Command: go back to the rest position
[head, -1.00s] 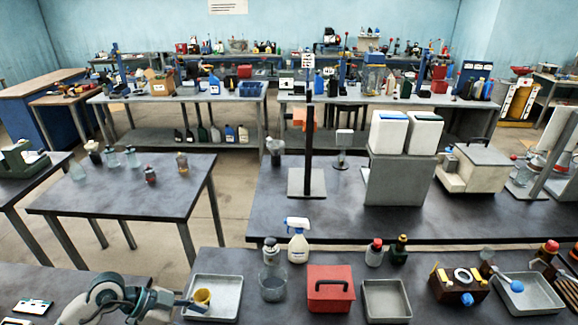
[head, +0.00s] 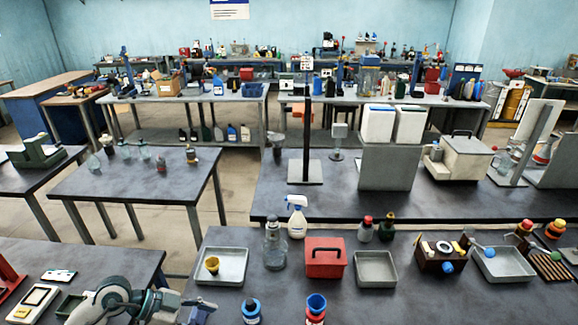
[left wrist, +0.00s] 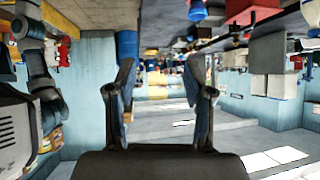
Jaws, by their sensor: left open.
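My left gripper (head: 200,311) is low in the head view, at the near edge of the front table and below the left metal tray (head: 243,268). In the left wrist view its two fingers (left wrist: 160,78) stand wide apart with nothing between them. A yellow funnel-like cup (head: 212,264) stands in that tray, apart from the gripper. My right gripper is not in view.
A glass jar (head: 274,254), a red box (head: 325,260) and a second tray (head: 375,268) stand along the front table. Blue-topped (head: 251,310) and red-and-blue (head: 316,308) bottles are nearer, right of my gripper. A spray bottle (head: 297,222) stands behind.

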